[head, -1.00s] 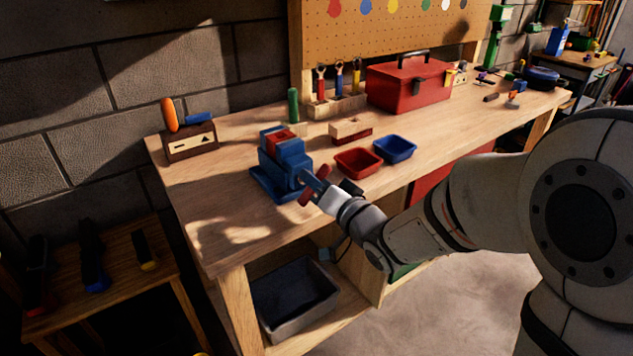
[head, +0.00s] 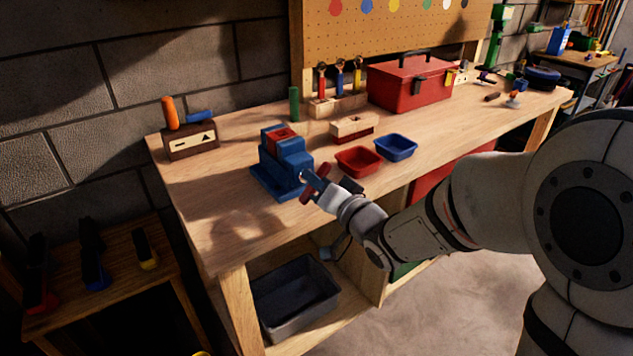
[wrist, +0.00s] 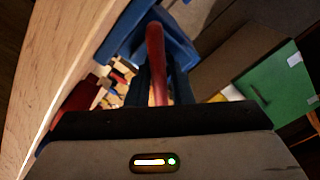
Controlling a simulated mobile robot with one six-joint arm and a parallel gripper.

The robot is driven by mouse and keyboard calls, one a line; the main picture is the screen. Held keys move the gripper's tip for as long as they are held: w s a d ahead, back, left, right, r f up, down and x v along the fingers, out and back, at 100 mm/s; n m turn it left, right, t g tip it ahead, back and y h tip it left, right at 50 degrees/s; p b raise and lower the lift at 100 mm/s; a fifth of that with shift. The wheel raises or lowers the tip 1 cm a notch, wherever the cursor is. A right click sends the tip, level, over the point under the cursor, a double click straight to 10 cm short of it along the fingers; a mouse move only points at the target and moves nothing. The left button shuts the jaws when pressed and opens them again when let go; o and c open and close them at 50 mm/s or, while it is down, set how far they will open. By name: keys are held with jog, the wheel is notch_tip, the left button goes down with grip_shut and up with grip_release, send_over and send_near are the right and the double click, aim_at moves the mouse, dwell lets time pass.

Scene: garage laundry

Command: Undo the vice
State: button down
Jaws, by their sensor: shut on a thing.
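The blue vice (head: 284,160) stands on the left part of the wooden workbench, with a red piece (head: 284,134) showing at its top. Its red handle bar (head: 323,171) is at its front right end. My gripper (head: 312,182) is at the front of the vice and is shut on the red handle bar. In the wrist view the red handle bar (wrist: 156,52) runs between the dark fingers, with blue vice parts (wrist: 180,50) behind it. The finger contact is partly hidden in the head view.
A red tray (head: 358,171) and a blue tray (head: 396,157) lie right of the vice. A wooden block with a red base (head: 354,135) and a red toolbox (head: 410,90) stand behind. The bench's front left surface is clear. A grey bin (head: 296,325) sits on the shelf below.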

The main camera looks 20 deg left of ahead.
jog(key=shift+f, duration=0.15)
jog(key=n+b, duration=0.5)
jog(key=b, duration=0.1)
jog(key=shift+s, duration=0.15)
jog(key=n+b, duration=0.4)
jog(key=shift+a+n, duration=0.1)
jog(key=shift+n, duration=0.3)
jog(key=shift+r+n, duration=0.3)
dwell(0.5)
jog(key=c, duration=1.5)
grip_release()
jog(key=shift+c, duration=0.2)
jog(key=shift+o, duration=0.5)
